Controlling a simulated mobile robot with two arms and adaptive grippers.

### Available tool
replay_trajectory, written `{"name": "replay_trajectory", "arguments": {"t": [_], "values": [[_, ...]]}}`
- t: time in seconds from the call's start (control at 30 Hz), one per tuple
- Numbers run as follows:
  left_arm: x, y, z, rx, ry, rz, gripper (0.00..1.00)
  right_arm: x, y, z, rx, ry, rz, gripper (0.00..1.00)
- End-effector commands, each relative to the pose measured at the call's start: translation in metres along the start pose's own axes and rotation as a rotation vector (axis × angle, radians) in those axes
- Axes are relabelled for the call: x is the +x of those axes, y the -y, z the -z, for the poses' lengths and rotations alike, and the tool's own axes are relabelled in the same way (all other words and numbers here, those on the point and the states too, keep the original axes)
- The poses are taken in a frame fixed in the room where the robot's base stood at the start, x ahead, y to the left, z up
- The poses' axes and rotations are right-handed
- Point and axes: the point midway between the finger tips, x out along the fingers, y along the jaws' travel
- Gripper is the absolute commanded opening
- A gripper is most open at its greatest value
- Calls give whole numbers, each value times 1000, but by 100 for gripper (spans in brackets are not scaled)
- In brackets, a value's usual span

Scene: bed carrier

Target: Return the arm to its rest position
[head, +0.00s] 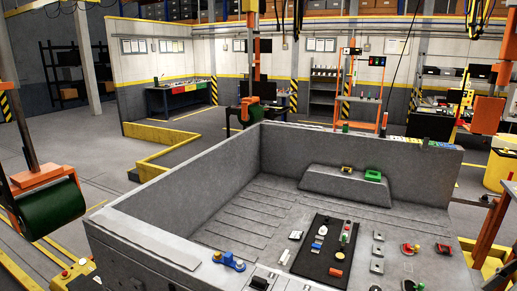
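Neither of my grippers shows in the head view, and I cannot make out either arm. The large grey bed carrier (190,190) fills the lower middle and right, with raised walls at the left and back. A black mat (305,262) lies on its floor with several small coloured parts on it. A green part (373,175) sits on a raised grey block (345,187) at the back. A blue part (229,261) sits on the near left edge.
An orange hanger with a dark green roller (50,208) is at the far left; a similar one (250,108) hangs behind the carrier. Orange equipment (487,112) stands at the right. Yellow low barriers (165,150) edge the open floor at left. Workbenches and shelves line the back.

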Motion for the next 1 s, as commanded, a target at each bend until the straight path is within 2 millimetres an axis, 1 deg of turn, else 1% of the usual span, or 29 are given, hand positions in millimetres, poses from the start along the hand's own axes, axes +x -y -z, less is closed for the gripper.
{"name": "replay_trajectory", "arguments": {"t": [0.03, 0.17, 0.37, 0.47, 0.57, 0.67, 0.7, 0.77, 0.8, 0.83, 0.9, 1.0], "values": [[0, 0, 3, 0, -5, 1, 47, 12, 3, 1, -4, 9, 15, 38], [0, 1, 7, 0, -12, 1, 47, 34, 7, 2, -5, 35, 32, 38], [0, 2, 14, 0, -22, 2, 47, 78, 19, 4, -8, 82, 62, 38], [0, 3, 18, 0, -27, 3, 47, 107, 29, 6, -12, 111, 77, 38], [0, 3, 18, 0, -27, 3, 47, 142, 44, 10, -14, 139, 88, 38], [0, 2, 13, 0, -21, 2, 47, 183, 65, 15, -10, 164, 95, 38], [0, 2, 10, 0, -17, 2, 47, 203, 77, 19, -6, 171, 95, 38], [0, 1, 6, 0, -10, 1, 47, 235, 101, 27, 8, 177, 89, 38], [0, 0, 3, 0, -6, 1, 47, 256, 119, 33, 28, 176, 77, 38], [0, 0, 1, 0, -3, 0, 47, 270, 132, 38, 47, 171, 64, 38], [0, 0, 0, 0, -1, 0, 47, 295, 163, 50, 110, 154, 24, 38], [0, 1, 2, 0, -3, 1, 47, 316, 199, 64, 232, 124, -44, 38]]}}
